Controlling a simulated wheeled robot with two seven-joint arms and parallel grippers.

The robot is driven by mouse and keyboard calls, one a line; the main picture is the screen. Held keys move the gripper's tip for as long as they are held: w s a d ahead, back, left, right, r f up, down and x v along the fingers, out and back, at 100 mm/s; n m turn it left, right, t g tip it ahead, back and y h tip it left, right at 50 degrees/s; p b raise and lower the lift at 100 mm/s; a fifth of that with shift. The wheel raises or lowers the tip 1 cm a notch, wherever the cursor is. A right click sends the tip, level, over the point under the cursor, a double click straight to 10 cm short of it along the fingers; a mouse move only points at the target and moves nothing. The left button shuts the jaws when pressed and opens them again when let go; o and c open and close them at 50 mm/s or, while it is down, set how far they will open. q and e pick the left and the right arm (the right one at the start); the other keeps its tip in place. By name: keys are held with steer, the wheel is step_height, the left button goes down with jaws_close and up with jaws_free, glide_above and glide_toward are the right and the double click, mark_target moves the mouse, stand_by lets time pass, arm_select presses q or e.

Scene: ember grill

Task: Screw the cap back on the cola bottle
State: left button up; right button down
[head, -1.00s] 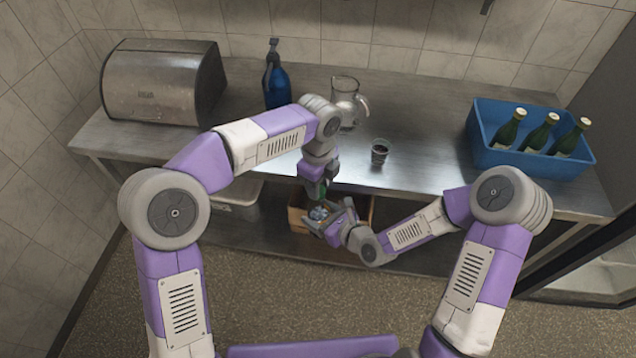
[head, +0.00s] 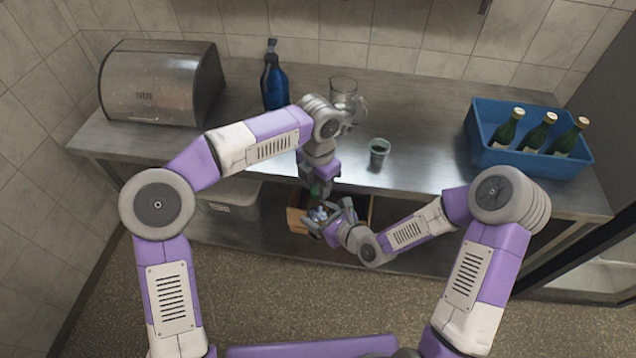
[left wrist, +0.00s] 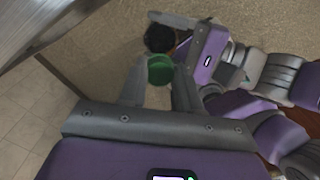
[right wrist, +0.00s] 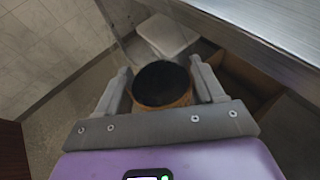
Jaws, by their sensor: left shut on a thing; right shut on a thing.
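My left gripper (head: 315,190) points down in front of the table's front edge. It is shut on a green cap, which shows as a green disc (left wrist: 160,70) between its fingertips in the left wrist view. My right gripper (head: 328,214) comes from the right, just below the left one. It is shut on the cola bottle, a dark rounded body with a brownish band (right wrist: 161,84) in the right wrist view. In the left wrist view the bottle (left wrist: 159,39) is a dark round shape close to the cap. Whether cap and bottle touch, I cannot tell.
A steel table (head: 430,120) is behind the grippers, with a glass (head: 379,152), a pitcher (head: 343,95), a blue bottle (head: 275,85) and a blue crate of green bottles (head: 480,150).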

arm_select(q)
steer(key=o, duration=1)
steer(key=shift+r, duration=0.1)
steer(key=shift+r, duration=2.2)
steer(key=shift+c, duration=0.4)
